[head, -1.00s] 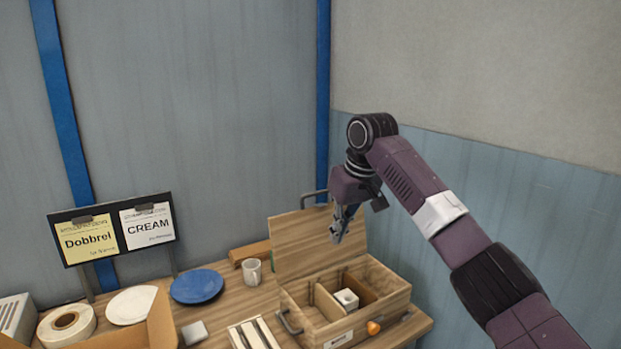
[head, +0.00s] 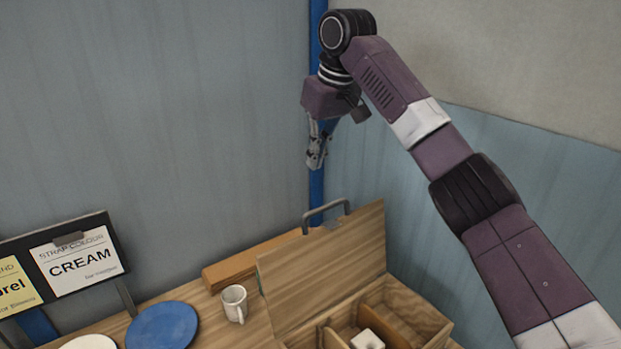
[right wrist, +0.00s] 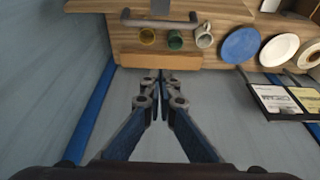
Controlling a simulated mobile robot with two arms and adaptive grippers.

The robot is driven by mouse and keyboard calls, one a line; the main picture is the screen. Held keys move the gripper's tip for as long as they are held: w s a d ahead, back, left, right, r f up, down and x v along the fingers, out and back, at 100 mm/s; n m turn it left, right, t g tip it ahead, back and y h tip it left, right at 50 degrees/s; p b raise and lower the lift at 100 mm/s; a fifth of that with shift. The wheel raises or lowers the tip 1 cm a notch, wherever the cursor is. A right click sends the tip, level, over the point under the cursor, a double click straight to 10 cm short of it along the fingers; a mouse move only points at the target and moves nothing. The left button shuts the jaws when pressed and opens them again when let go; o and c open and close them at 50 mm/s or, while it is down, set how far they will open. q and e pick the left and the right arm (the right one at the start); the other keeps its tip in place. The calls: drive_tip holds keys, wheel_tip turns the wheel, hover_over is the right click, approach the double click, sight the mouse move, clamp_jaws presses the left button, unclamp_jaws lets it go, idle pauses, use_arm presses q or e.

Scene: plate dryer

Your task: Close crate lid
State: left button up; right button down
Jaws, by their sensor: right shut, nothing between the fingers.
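The wooden crate (head: 428,318) is at the bottom right of the head view, cut off by the lower edge. Its lid (head: 335,268) stands open, upright at the back, with a grey handle (head: 325,210) on its upper edge. The handle also shows at the top of the right wrist view (right wrist: 160,21). My right gripper (head: 316,163) is shut and empty, above the lid handle and apart from it, pointing down. Its closed fingers also show in the right wrist view (right wrist: 161,78). A small white item (head: 367,340) sits inside the crate. My left gripper is not in view.
A white mug (head: 234,303) and a blue plate (head: 163,326) are left of the crate. A sign board (head: 75,262) stands far left. Walls close off the back and right.

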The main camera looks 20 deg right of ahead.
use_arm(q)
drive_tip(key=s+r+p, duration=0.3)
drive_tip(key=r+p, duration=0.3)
use_arm(e)
wheel_tip(320, 180, down, 9)
drive_tip(key=s, duration=0.1)
drive_tip(key=shift+s+d, duration=0.2)
drive_tip(key=shift+s, duration=0.15)
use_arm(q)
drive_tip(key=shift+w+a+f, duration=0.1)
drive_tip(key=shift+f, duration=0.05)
